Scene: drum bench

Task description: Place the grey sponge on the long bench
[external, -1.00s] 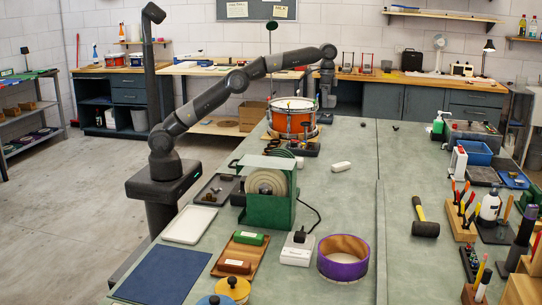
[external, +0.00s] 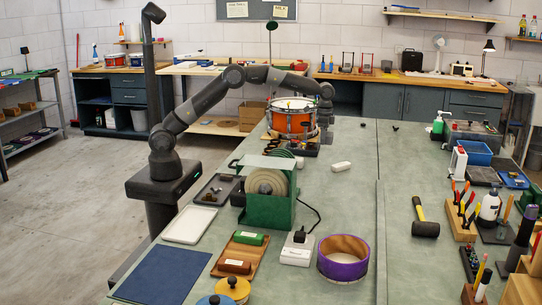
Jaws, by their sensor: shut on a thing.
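My gripper (external: 325,132) is low over the green-topped long bench (external: 345,210), just right of the orange drum (external: 291,119). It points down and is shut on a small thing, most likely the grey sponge. The fingers and the held thing are too small and dark to make out, and I cannot tell whether the thing touches the bench top. I see no sponge that I can clearly pick out elsewhere.
A white rounded object (external: 341,168) lies in front of my gripper. A green machine with a round wheel (external: 265,196) and a purple ring (external: 343,257) stand nearer. A mallet (external: 425,222) lies to the right.

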